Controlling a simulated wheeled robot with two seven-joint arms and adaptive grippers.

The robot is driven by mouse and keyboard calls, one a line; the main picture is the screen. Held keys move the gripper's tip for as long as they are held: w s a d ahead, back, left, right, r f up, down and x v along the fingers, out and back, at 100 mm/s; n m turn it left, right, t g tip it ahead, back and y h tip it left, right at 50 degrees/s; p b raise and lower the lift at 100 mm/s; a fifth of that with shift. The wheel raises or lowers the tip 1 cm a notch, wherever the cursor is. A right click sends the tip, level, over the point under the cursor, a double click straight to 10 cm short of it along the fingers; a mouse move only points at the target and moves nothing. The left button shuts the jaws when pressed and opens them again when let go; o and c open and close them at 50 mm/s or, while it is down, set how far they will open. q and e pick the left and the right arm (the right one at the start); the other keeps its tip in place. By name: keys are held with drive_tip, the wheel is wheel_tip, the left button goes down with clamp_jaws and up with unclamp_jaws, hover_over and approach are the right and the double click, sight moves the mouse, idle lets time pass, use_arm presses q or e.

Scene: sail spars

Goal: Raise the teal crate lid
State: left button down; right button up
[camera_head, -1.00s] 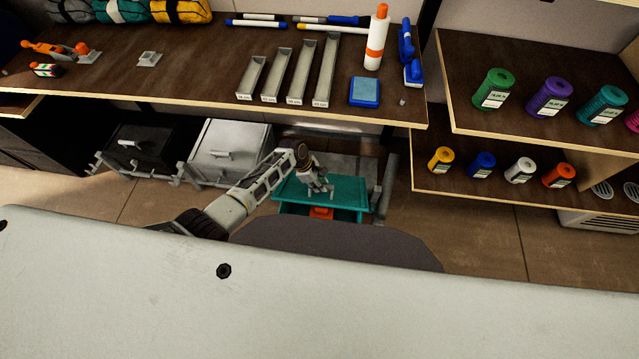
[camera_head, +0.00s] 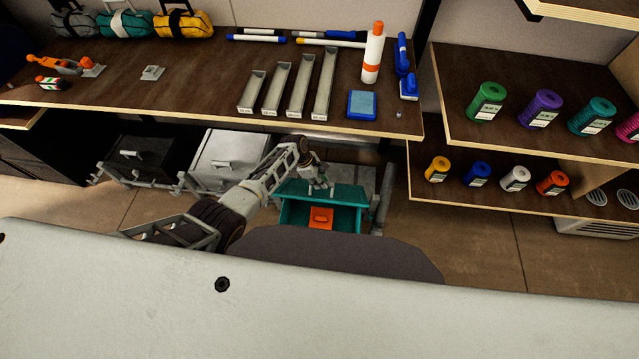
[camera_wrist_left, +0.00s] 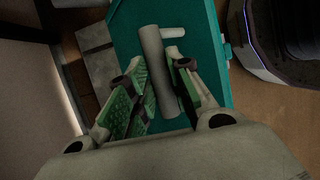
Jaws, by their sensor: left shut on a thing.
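The teal crate (camera_head: 292,214) stands on the floor below the workbench, and its teal lid (camera_head: 349,195) is tilted up at the back. An orange object (camera_head: 320,218) shows inside the open crate. My left gripper (camera_head: 319,188) is at the lid's handle. In the left wrist view, my left gripper (camera_wrist_left: 160,85) is shut on the pale grey bar handle (camera_wrist_left: 158,62), with the teal lid (camera_wrist_left: 205,40) behind it. My right gripper is not in view.
A white crate (camera_head: 230,158) and a black crate (camera_head: 140,158) stand to the left under the workbench (camera_head: 200,75). The bench's front edge overhangs the crates. Shelves with spools (camera_head: 480,130) stand at the right.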

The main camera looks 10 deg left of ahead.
use_arm(q)
drive_tip(key=shift+w+r, duration=0.1)
drive_tip(key=c, duration=1.4)
unclamp_jaws()
drive_tip(key=shift+c, duration=0.2)
drive_tip(key=shift+o, duration=0.7)
drive_tip(key=shift+d, duration=0.1)
drive_tip(key=shift+r, duration=0.1)
drive_tip(key=v, duration=1.1)
drive_tip(key=shift+a+r, duration=0.3)
